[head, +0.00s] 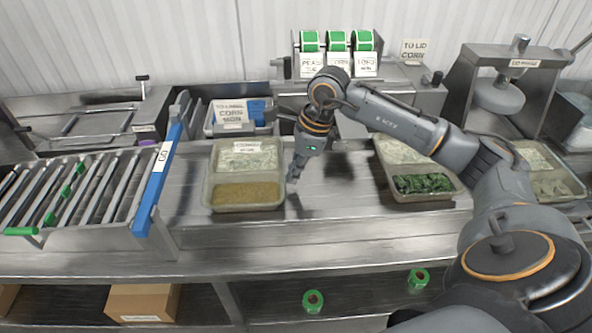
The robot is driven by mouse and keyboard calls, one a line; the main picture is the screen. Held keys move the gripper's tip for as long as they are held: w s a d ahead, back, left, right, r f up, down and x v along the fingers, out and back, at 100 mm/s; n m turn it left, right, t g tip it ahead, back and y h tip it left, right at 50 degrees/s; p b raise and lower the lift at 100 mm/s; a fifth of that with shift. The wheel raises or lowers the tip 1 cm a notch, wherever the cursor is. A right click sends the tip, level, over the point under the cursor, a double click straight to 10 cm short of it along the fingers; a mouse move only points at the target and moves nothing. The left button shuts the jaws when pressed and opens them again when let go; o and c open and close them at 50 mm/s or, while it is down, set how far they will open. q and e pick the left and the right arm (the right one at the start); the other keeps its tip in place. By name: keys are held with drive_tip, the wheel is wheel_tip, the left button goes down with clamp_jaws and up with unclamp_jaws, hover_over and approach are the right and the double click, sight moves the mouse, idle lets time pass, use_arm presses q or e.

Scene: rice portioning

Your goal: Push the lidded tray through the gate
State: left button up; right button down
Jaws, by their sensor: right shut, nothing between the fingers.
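A tray (207,185) with a pale grainy upper part and a brown lower part sits on the steel counter, left of centre. It carries a white label near its top; a clear lid is hard to make out. My right gripper (294,179) points down just right of this tray, its fingers together and empty. Whether it touches the tray's side I cannot tell. A blue gate (160,175) with a white label stands to the left of the tray, at the end of the roller conveyor (75,195). My left gripper is out of view.
A second tray (428,197) with green leaves sits right of my gripper, and another tray (565,190) lies farther right. A labelled bin (212,130) and green label rolls (337,41) stand behind. Bare counter lies between the gate and the near tray.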

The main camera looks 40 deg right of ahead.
drive_tip(key=w+a+b, duration=0.1)
drive_tip(key=w+a, duration=0.3)
drive_tip(key=a, duration=0.3)
drive_tip(key=w+a+b, duration=0.2)
drive_tip(key=w+a, duration=0.2)
drive_tip(key=a, duration=0.2)
drive_tip(key=w+a+b, duration=0.2)
drive_tip(key=w+a, duration=0.2)
drive_tip(key=a, duration=0.3)
drive_tip(key=shift+w+a, duration=0.3)
drive_tip(key=shift+d, duration=0.1)
